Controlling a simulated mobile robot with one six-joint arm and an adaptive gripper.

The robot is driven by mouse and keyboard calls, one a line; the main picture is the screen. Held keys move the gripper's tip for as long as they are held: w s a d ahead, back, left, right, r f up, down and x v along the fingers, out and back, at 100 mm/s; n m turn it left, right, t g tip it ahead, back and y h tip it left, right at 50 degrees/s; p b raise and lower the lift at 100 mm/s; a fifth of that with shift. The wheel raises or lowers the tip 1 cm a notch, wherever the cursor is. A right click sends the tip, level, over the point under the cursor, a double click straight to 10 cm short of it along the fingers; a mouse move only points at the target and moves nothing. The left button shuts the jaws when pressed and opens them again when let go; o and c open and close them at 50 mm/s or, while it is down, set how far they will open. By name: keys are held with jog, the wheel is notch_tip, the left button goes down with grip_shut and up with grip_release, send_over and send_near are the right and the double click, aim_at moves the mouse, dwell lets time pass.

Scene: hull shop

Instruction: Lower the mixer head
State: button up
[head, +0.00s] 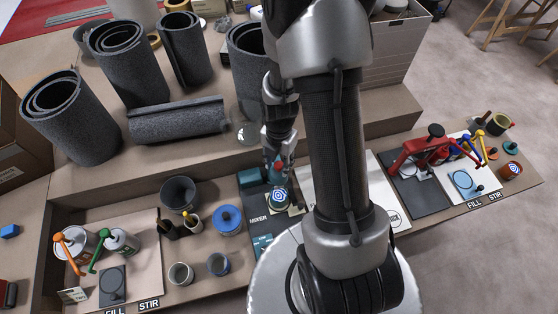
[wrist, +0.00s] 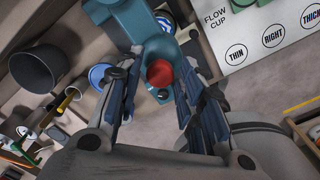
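The mixer is teal. In the head view its teal base (head: 252,178) stands by the MIXER label, and its upper part is largely hidden by my gripper (head: 278,150). In the wrist view the teal mixer head (wrist: 143,38) comes in from the top and ends near a red knob (wrist: 160,73). My gripper (wrist: 160,62) is open, with one finger on each side of the red knob; narrow gaps seem to show. A can with a blue and white ringed top (head: 279,199) stands at the mixer. The head's exact tilt is hard to tell.
A dark bucket (head: 180,194), a blue-lidded tin (head: 228,219) and small cups stand left of the mixer. A white flow cup sheet (wrist: 265,30) lies to its right. Grey rolls (head: 178,121) sit on the raised shelf behind. A red stand (head: 425,148) is farther right.

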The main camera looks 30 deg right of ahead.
aim_at(279, 178)
grip_shut()
dwell(0.3)
notch_tip(279, 178, down, 11)
jog(key=b, duration=0.7)
jog(key=shift+s, duration=0.15)
jog(key=shift+o, duration=1.6)
grip_release()
jog(key=shift+w+r, duration=0.15)
jog(key=shift+w, duration=0.05)
notch_tip(279, 178, up, 12)
jog(key=shift+f, duration=0.1)
